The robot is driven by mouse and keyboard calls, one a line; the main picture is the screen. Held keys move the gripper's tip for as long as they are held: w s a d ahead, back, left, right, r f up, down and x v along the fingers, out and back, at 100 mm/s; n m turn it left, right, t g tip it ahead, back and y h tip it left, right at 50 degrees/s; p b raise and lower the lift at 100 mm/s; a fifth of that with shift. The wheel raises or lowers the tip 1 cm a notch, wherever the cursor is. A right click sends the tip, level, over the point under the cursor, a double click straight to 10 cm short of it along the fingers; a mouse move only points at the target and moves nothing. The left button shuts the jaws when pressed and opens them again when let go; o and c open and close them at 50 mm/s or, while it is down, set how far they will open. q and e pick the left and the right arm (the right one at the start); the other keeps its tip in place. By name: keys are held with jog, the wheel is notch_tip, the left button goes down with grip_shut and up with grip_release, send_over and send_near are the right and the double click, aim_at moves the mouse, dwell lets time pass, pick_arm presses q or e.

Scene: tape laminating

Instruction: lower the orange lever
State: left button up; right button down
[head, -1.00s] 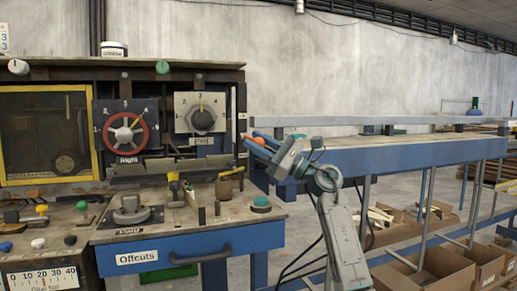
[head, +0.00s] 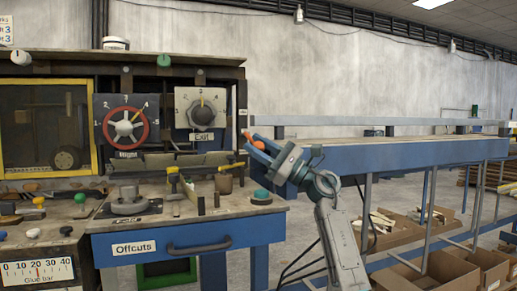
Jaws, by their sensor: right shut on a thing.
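The orange lever (head: 247,135) is at the right side of the machine, beside the Exit dial. Only small orange parts of it show; the rest is hidden by my gripper and the machine's edge. My right gripper (head: 252,147) reaches in from the right with its blue fingers at the lever. It is shut on the lever, with orange showing at the fingers. My left gripper is not in view.
The machine front carries a red wheel dial (head: 126,126) and the Exit dial (head: 201,114). Knobs and tools lie on the bench above the blue Offcuts drawer (head: 190,243). A long blue conveyor table (head: 400,155) stands behind my right arm, with cardboard boxes (head: 440,270) below.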

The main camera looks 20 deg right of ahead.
jog(key=shift+f, duration=0.35)
jog(key=c, duration=1.1)
grip_release()
jog(key=shift+c, duration=0.2)
jog(key=shift+o, duration=0.2)
jog(key=shift+w, duration=0.1)
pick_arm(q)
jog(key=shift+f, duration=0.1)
pick_arm(e)
jog(key=shift+d, duration=0.1)
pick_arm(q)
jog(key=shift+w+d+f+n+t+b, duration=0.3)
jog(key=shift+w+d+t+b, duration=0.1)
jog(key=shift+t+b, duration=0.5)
pick_arm(e)
jog(key=v, duration=1)
jog(key=shift+s+d+f, duration=0.15)
jog(key=shift+s+d, duration=0.05)
jog(key=shift+d, duration=0.05)
